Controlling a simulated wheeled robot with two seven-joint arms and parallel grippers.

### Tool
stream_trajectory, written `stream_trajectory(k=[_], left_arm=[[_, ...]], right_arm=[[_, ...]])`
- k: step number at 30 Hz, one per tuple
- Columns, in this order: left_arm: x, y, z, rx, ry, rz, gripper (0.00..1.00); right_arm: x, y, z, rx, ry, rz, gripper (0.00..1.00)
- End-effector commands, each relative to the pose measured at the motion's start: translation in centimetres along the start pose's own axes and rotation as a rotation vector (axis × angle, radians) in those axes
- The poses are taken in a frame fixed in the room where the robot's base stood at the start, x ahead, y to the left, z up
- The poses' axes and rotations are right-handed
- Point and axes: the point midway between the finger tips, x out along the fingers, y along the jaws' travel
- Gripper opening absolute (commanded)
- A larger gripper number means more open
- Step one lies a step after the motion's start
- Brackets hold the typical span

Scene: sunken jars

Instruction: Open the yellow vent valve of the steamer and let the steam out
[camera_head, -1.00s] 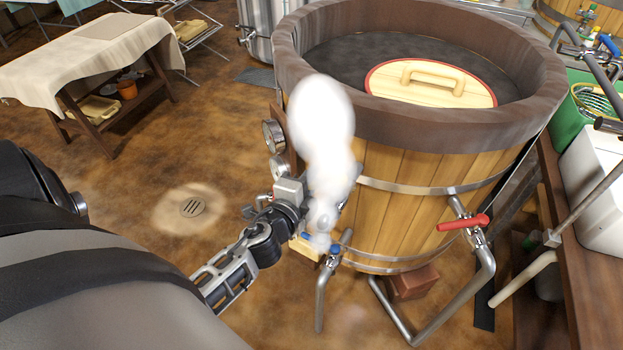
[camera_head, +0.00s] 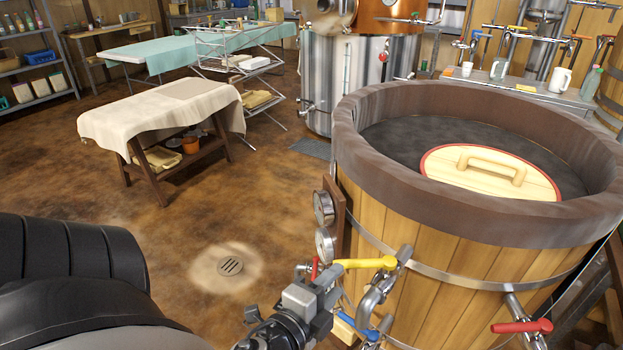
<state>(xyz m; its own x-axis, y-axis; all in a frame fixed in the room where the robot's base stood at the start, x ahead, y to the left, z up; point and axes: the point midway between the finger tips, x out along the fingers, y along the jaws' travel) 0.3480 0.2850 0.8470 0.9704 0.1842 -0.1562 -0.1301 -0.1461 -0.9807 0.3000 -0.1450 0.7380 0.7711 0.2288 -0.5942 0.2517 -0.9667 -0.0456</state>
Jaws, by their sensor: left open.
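The yellow vent valve (camera_head: 365,263) has a lever lying nearly level across its metal pipe, low on the left front of the wooden steamer (camera_head: 450,235). No white steam shows at the valve. My left gripper (camera_head: 322,290) is open, just below and left of the yellow lever; whether it touches the lever I cannot tell. The gripper and arm hide part of the fittings there. My right gripper is not in view.
A red-handled valve (camera_head: 520,327) sits lower right on the steamer, a blue-handled one (camera_head: 357,327) below the yellow lever. Two gauges (camera_head: 323,207) are at its left side. A round wooden lid (camera_head: 490,172) lies inside the rim. Floor around the drain (camera_head: 230,266) is clear.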

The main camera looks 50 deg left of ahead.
Motion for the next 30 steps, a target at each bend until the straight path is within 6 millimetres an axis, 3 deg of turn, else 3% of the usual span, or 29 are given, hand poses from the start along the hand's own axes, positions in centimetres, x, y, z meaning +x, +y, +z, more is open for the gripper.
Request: stream_trajectory(k=[3, 9, 22, 26, 27, 30], left_arm=[[-2.7, 0.5, 0.2, -0.003, -0.005, 0.004, 0.41], [-5.4, 0.3, 0.1, -0.001, -0.004, 0.001, 0.41], [-6.3, -0.1, 0.1, 0.001, -0.002, -0.001, 0.41], [-6.0, 0.3, -0.2, -0.049, 0.000, 0.006, 0.04], [-5.8, 0.6, -0.5, -0.102, 0.003, 0.013, 0.00], [-4.9, 2.2, -1.6, -0.326, 0.008, 0.061, 0.00]], right_arm=[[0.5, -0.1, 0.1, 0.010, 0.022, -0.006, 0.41], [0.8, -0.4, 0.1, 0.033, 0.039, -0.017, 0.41], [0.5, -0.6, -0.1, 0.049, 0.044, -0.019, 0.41], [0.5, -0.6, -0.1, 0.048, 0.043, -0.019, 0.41], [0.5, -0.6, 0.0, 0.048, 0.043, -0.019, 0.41], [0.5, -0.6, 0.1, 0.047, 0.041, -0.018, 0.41]])
